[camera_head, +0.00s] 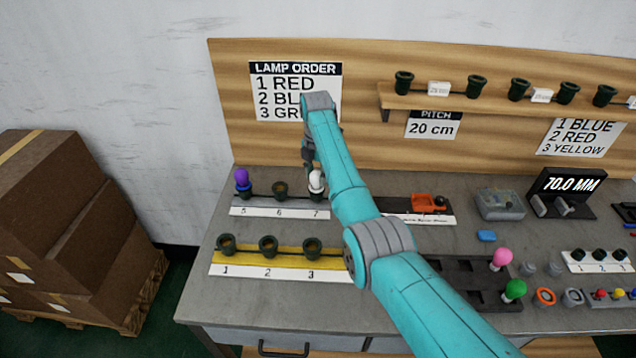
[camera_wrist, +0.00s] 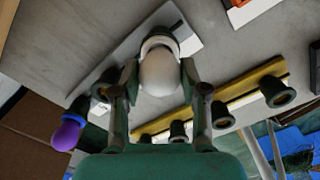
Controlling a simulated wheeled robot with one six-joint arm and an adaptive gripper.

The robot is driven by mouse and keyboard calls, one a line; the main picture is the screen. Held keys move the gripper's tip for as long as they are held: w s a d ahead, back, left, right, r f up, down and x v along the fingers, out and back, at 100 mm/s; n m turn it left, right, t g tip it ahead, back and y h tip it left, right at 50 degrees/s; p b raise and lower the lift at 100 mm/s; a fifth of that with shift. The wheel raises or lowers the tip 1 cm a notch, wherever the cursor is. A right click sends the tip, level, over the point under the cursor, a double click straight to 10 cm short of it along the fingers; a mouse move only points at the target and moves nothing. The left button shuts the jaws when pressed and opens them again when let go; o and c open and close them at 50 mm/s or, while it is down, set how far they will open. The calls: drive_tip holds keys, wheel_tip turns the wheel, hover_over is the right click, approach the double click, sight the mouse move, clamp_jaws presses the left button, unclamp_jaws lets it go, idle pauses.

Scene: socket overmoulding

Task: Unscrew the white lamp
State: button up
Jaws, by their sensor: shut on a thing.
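The white lamp (camera_head: 316,180) stands at position 7 of the grey strip (camera_head: 262,211) labelled 5, 6, 7. In the wrist view the white lamp (camera_wrist: 159,71) is between the two fingers, with a dark socket (camera_wrist: 160,37) at its far end. My gripper (camera_head: 312,166) comes down over the lamp from above; in the wrist view my gripper (camera_wrist: 159,82) is shut on the lamp's sides. Whether the lamp's thread is still in the socket cannot be told. A purple lamp (camera_head: 242,175) stands at position 5. The socket at position 6 (camera_head: 280,189) is empty.
A yellow strip (camera_head: 262,256) with empty sockets 1, 2, 3 lies in front. An orange part (camera_head: 428,202) sits to the right. A wooden back panel (camera_head: 225,90) rises behind.

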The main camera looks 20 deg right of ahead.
drive_tip(key=o, duration=1)
